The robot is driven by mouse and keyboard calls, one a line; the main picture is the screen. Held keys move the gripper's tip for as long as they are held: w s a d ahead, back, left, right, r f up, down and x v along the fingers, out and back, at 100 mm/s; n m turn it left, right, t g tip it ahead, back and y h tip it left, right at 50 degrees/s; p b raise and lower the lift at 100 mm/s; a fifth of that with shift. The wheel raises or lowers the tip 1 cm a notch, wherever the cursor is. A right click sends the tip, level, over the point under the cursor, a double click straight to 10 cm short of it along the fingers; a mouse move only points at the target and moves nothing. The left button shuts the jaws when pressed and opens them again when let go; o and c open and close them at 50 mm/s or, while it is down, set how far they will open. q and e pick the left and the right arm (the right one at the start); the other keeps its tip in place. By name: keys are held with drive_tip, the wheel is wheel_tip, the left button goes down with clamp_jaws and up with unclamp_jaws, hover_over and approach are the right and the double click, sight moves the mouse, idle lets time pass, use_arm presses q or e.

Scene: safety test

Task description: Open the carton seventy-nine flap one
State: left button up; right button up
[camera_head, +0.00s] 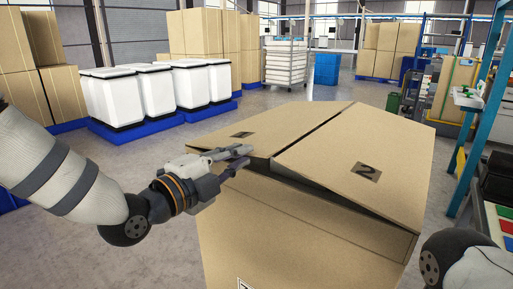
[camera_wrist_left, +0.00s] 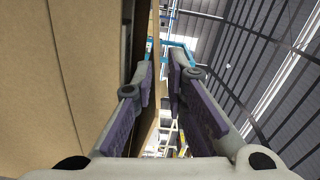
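A large brown carton (camera_head: 290,235) stands in front of me. Flap one (camera_head: 285,125) is its left top flap, slightly raised, with a dark gap under its near edge. Flap two (camera_head: 375,155) is on the right, marked "2", also slightly raised. My left gripper (camera_head: 243,158) is at the near left corner of flap one, its fingers apart. In the left wrist view the open fingers (camera_wrist_left: 162,75) have a thin strip of cardboard between them, beside the dark gap; I cannot tell whether they touch it. My right gripper is out of view; only part of that arm shows.
White bins (camera_head: 150,95) stand on blue pallets behind at the left, with stacked boxes (camera_head: 210,35) beyond. A blue rack (camera_head: 485,90) and shelves are close on the right. Grey floor is clear left of the carton.

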sight(258, 145)
use_arm(q)
drive_tip(key=x, duration=0.7)
drive_tip(key=shift+w+f+b, duration=0.1)
drive_tip(key=shift+f+b, duration=0.1)
drive_tip(key=shift+b, duration=0.1)
drive_tip(key=shift+r, duration=0.1)
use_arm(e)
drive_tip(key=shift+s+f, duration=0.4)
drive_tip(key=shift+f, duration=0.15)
use_arm(q)
drive_tip(key=shift+c, duration=0.5)
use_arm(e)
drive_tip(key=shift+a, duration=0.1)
use_arm(q)
clamp_jaws()
drive_tip(key=shift+r, duration=0.1)
